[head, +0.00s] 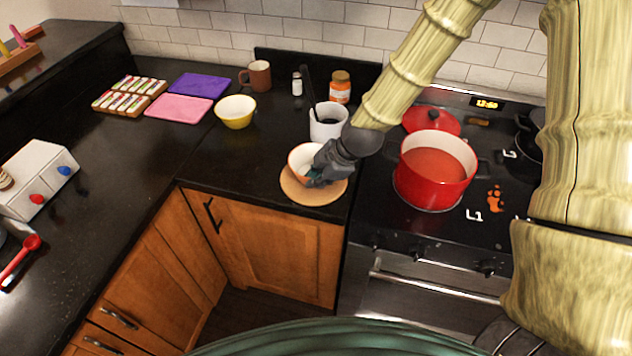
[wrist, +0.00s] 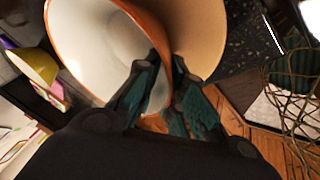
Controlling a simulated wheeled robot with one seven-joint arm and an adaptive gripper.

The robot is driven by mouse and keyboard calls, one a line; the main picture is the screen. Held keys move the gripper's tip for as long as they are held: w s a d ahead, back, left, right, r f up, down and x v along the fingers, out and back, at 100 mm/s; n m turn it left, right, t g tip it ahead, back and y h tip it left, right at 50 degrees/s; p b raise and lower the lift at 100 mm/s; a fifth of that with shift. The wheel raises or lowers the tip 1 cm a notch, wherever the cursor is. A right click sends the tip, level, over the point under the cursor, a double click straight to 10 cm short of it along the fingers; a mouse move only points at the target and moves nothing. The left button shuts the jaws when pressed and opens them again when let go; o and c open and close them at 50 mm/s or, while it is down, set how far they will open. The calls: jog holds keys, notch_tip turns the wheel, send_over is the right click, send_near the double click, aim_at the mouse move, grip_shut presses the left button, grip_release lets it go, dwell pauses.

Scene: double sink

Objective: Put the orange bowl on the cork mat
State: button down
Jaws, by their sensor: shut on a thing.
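The orange bowl (head: 299,160) has a white inside and an orange outside. In the head view it is tilted, over the round cork mat (head: 301,196) on the dark counter. My gripper (head: 318,176) is at its right side. In the wrist view my gripper (wrist: 168,92) is shut on the wall of the orange bowl (wrist: 98,45), one finger inside and one outside. The cork mat (wrist: 199,25) shows behind the bowl there. Whether the bowl touches the mat is unclear, since the gripper hides part of both.
A white container (head: 327,124) stands just behind the mat. A yellow bowl (head: 236,112) is to the left. A red pot (head: 433,172) stands on the stove to the right. The counter left of the mat is clear.

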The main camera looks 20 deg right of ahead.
jog(key=shift+s, duration=0.1)
jog(key=c, duration=1.5)
grip_release()
jog(key=shift+f, duration=0.2)
jog(key=shift+r, duration=0.2)
jog(key=shift+b+v, duration=1.15)
jog(key=shift+v, duration=4.8)
jog(key=shift+d+f, duration=0.1)
